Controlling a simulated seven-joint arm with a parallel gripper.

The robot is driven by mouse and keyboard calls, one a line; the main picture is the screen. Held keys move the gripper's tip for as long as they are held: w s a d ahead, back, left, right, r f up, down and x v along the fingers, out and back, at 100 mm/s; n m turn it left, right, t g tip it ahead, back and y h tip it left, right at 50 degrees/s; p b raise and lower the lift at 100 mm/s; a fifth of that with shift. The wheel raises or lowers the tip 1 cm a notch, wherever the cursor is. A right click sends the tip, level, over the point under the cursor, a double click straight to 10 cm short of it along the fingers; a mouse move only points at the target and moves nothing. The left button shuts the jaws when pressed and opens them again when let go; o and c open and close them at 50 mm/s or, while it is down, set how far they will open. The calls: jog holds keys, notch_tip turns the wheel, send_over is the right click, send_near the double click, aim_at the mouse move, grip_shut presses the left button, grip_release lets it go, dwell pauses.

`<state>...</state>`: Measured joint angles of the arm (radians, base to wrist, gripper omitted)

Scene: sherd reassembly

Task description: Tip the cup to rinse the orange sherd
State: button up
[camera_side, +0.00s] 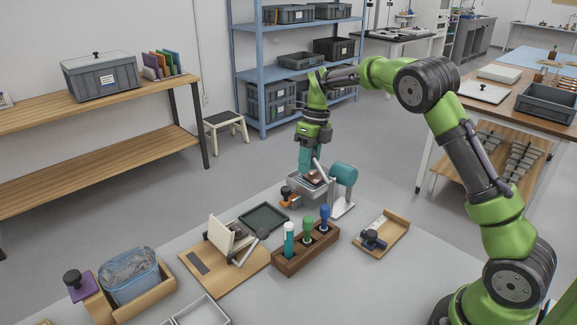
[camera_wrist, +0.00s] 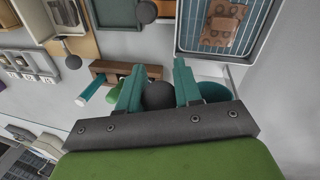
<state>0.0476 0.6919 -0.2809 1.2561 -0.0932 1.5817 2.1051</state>
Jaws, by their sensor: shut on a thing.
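My gripper (camera_side: 306,168) has teal fingers pointing down at the grey basin. In the wrist view, the fingers (camera_wrist: 158,88) are shut on a dark round knob (camera_wrist: 158,97). The teal cup (camera_side: 344,173) sits on a light stand just right of the gripper, with a pale lever beside it; its tilt and contents are unclear. Part of the cup shows behind the right finger in the wrist view (camera_wrist: 214,91). The orange-brown sherd (camera_wrist: 222,25), with dark spots, lies on a wire grid in the basin (camera_wrist: 190,50). The fingers partly hide the basin in the side view.
A wooden rack (camera_side: 290,263) holds several coloured-handled tools in front of the basin. A dark tray (camera_side: 263,218) and a wooden board (camera_side: 215,272) lie left of it. An orange piece with a black knob (camera_side: 286,197) stands close to the basin.

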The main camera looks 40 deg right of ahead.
grip_shut()
jog(key=shift+r, duration=0.1)
jog(key=shift+s+r+t, duration=0.4)
jog(key=shift+r+t, duration=0.05)
jog(key=shift+t, duration=0.55)
jog(key=o, duration=0.9)
grip_release()
jog(key=shift+o, duration=0.2)
jog(key=v, duration=1.7)
jog(key=shift+n, duration=0.3)
